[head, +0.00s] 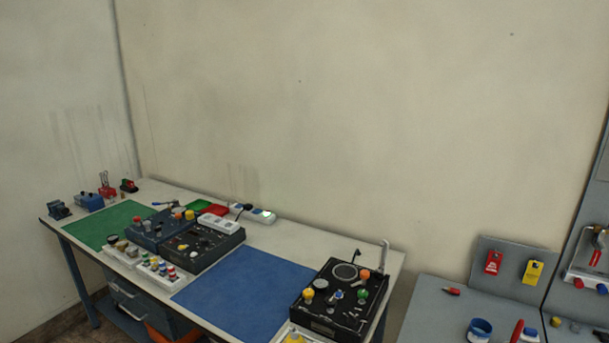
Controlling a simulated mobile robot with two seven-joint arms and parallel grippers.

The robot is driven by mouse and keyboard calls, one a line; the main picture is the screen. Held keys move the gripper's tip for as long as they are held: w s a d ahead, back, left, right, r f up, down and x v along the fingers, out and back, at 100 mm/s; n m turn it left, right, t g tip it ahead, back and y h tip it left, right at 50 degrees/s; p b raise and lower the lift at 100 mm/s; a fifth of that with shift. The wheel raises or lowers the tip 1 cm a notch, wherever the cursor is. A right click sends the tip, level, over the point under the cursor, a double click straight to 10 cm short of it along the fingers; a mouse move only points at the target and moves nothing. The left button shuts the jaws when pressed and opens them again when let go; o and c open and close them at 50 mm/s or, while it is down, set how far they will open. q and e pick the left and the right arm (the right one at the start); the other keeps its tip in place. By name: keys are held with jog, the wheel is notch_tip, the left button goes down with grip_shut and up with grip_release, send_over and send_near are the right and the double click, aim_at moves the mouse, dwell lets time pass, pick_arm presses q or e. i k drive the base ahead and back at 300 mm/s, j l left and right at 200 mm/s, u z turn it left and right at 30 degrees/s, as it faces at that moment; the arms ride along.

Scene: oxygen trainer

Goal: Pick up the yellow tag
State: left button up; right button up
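The yellow tag (533,272) hangs on an upright grey panel (512,262) at the right of the head view. A similar red tag (493,262) hangs on the same panel to its left. The yellow tag is clear of anything in front of it. Neither of my grippers shows in the head view.
A grey bench (440,318) below the panel carries a blue round container (480,328) and red-handled items. A board with a valve (598,245) stands right of the yellow tag. A separate white table (290,234) at left holds a black control box (338,301) and a blue mat (240,299).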

aim_at(532, 275)
jog(key=z, duration=1.4)
jog(key=i+l, duration=0.25)
jog(key=i, duration=0.15)
jog(key=i+l+u, duration=0.65)
jog(key=i+l, duration=0.15)
jog(key=i, duration=0.1)
